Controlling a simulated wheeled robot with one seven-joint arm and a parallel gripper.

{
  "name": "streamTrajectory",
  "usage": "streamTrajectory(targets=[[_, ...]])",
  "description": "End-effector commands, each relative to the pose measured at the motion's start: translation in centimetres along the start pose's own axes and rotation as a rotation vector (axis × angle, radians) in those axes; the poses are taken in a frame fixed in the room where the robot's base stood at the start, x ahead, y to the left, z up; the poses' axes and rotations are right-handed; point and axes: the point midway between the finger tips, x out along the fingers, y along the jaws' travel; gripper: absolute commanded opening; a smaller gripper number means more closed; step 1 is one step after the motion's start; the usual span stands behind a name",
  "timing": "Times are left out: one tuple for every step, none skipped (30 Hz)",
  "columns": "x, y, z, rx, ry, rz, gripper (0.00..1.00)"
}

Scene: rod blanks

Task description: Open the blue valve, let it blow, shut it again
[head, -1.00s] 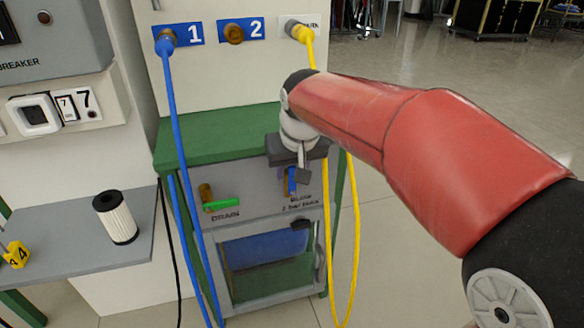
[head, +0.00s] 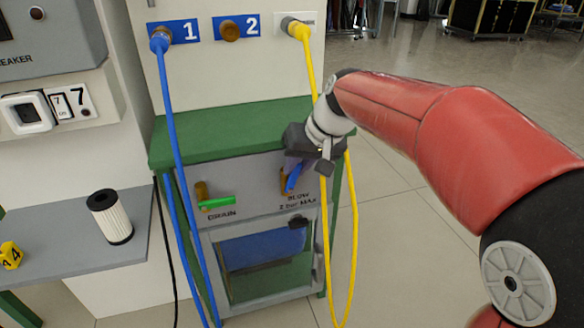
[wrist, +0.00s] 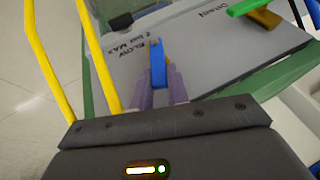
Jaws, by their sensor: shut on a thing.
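The blue valve handle (head: 292,179) is on the grey panel above the "BLOW 2 bar MAX" label, tilted from upright in the head view. My gripper (head: 301,164) reaches it from the upper right. In the wrist view the blue handle (wrist: 157,64) stands between the two fingers of my gripper (wrist: 159,82), which are shut on it. My gripper and wrist hide part of the valve in the head view.
A green drain handle (head: 215,202) sits left on the same panel. The yellow hose (head: 353,250) hangs close to my wrist on the right. Blue hoses (head: 184,180) hang at the left of the green-topped cabinet (head: 230,134). A white filter (head: 110,217) stands on the grey shelf.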

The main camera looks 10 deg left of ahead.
Motion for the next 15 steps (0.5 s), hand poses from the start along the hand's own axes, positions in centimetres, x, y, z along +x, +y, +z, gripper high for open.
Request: streamTrajectory(targets=[[0.2, 0.7, 0.0, 0.024, 0.003, -0.038, 0.0], [0.2, 0.9, 0.1, 0.035, 0.003, -0.065, 0.0], [0.3, 1.1, 0.1, 0.05, 0.004, -0.1, 0.0], [0.4, 1.3, 0.1, 0.06, 0.003, -0.127, 0.0], [0.4, 1.5, 0.1, 0.071, 0.004, -0.153, 0.0], [0.5, 1.8, 0.1, 0.085, 0.003, -0.188, 0.0], [0.5, 1.9, 0.1, 0.095, 0.004, -0.214, 0.0], [0.6, 2.0, 0.2, 0.105, 0.004, -0.242, 0.0], [0.6, 2.3, 0.2, 0.12, 0.004, -0.276, 0.0], [0.7, 2.5, 0.2, 0.131, 0.004, -0.303, 0.0], [0.8, 2.6, 0.2, 0.143, 0.004, -0.329, 0.0], [0.9, 2.9, 0.3, 0.156, 0.004, -0.364, 0.0], [0.9, 3.0, 0.3, 0.167, 0.004, -0.392, 0.0], [1.0, 3.1, 0.3, 0.178, 0.004, -0.418, 0.0], [1.1, 3.3, 0.4, 0.192, 0.004, -0.454, 0.0]])
